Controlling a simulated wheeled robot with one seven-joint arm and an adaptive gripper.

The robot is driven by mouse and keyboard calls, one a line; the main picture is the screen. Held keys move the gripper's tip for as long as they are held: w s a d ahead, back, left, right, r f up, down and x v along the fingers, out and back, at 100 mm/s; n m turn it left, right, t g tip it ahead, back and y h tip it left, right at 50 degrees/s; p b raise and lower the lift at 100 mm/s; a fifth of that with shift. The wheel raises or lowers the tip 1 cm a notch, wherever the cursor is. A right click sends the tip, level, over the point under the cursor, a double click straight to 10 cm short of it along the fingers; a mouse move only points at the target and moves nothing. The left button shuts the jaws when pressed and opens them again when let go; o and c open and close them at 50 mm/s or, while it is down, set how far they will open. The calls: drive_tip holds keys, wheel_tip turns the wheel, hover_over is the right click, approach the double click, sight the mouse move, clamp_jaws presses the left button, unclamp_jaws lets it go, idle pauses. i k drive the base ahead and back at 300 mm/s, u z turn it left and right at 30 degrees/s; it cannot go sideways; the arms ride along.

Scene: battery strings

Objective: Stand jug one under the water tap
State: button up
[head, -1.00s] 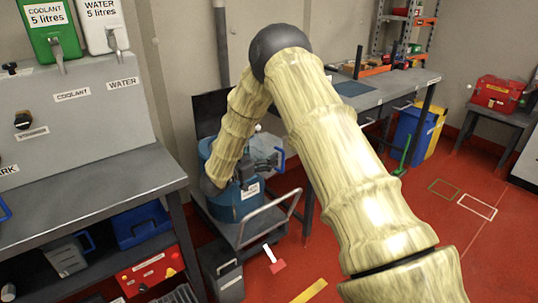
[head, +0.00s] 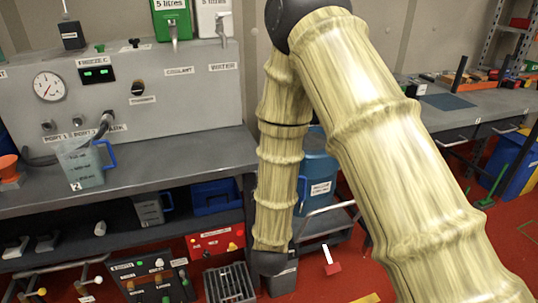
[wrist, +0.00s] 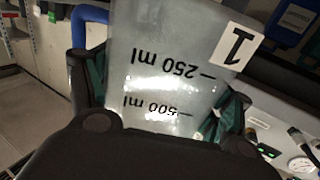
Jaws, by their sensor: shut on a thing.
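Jug one (wrist: 165,50) is a translucent grey measuring jug with a "1" label and a blue handle, seen upside down in the wrist view. My gripper (wrist: 163,105) is shut on it, one finger on each side. In the head view my arm hides both the gripper and the jug. The water tap (head: 222,30) hangs below the white water container (head: 212,12), above the bench top (head: 190,160). The "WATER" label (head: 223,67) is on the grey panel under it. The bench top below the tap looks clear. Whether the held jug is upright cannot be told.
Jug two (head: 82,166) stands on the bench at the left, under a hose. The coolant tap (head: 174,32) is left of the water tap. A blue drum (head: 318,172) stands behind my arm at the right. Crates and loose parts fill the shelf and floor below.

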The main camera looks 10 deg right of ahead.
sight(234, 133)
drive_tip(key=k, duration=0.5)
drive_tip(key=z, duration=1.5)
drive_tip(key=i, duration=0.85)
drive_tip(key=u, duration=1.65)
